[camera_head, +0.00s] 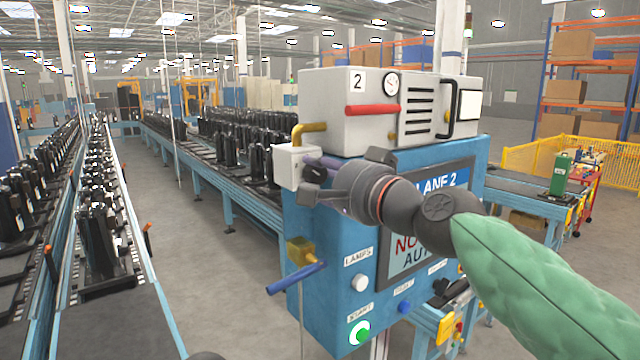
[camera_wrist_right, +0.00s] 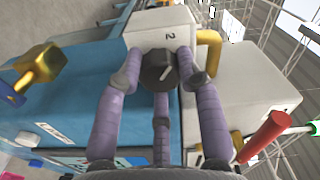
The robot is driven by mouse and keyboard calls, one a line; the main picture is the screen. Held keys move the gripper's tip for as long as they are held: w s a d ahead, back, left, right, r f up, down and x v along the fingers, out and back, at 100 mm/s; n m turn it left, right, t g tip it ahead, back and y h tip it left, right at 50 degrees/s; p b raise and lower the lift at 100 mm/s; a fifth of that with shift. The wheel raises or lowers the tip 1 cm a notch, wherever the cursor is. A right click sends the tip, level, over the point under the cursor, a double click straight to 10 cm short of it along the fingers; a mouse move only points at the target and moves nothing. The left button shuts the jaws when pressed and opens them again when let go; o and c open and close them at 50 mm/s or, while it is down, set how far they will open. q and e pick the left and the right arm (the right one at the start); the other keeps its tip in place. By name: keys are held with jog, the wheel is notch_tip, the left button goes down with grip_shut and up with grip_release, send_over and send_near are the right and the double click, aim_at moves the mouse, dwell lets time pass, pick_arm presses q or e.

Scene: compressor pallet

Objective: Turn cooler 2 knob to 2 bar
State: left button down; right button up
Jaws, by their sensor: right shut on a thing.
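The cooler 2 unit (camera_head: 372,108) is a pale box marked 2, with a round gauge (camera_head: 392,84) on its front; I cannot read its needle. A small white regulator block (camera_head: 290,166) sits at its lower left and shows in the right wrist view (camera_wrist_right: 160,25), also marked 2. Its dark round knob (camera_wrist_right: 157,68) has a pale pointer line. My right gripper (camera_head: 318,178) is shut around the knob, its purple-grey fingers on either side in the right wrist view (camera_wrist_right: 160,78). In the head view the fingers partly hide the knob.
A yellow elbow pipe (camera_head: 308,130) joins block and cooler. A blue lever (camera_head: 297,277) on a brass valve sticks out below. The blue cabinet (camera_head: 330,262) carries a screen, buttons and a green-lit START button (camera_head: 359,333). Conveyors with black units run at left.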

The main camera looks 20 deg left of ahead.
jog(key=shift+f+n, duration=0.15)
jog(key=shift+n, duration=0.45)
jog(key=o, duration=1.1)
jog(key=shift+w, duration=0.2)
jog(key=shift+o, duration=0.2)
jog(key=shift+s+d+r, duration=0.1)
jog(key=shift+s+r, duration=0.05)
jog(key=shift+r, duration=0.05)
jog(key=v, duration=1.1)
jog(key=shift+s+d, duration=0.25)
jog(key=shift+d, duration=0.1)
jog(key=shift+f, duration=0.1)
